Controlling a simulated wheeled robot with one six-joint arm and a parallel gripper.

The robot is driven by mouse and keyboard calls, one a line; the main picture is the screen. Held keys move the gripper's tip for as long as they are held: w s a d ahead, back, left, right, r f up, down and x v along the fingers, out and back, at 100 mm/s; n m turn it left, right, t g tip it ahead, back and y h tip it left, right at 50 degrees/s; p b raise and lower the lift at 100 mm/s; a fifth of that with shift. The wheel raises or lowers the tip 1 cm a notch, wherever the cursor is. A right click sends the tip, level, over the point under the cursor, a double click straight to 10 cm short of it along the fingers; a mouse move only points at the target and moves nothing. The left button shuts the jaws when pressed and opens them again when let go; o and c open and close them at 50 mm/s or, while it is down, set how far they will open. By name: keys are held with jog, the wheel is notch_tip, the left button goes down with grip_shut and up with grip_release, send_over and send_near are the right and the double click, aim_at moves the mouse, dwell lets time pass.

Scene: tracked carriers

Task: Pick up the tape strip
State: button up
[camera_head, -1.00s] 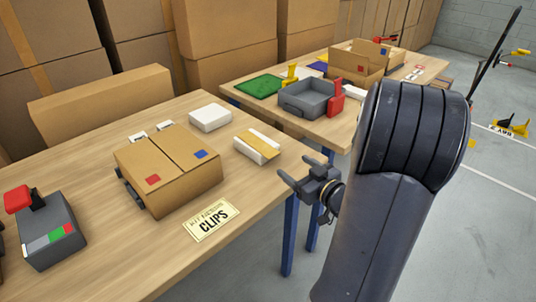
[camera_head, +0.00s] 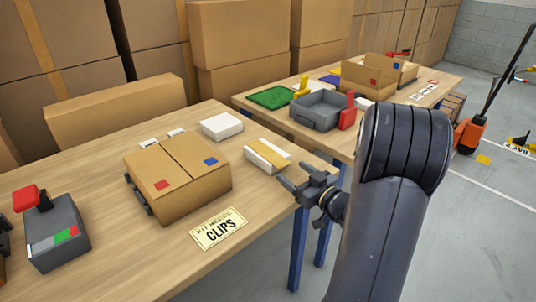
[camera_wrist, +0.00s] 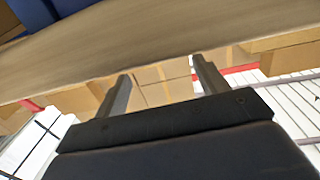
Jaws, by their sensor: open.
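A tan strip (camera_head: 267,154), which looks like the tape strip, lies across the top of a small white box (camera_head: 254,157) near the table's right edge. My gripper (camera_head: 295,176) is open and empty, just right of and nearer than the white box, by the table edge. It looks apart from the box. In the wrist view my open fingers (camera_wrist: 161,75) have nothing between them; the strip is not visible there.
A closed carton (camera_head: 177,190) with red and blue squares stands left of the white box. A CLIPS card (camera_head: 219,229) lies in front. Another white box (camera_head: 222,126) sits behind. A grey tray (camera_head: 318,118) is on the far table. A grey device (camera_head: 55,239) stands left.

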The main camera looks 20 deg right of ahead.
jog(key=x, duration=0.3)
jog(key=shift+w, duration=0.15)
jog(key=c, duration=1.1)
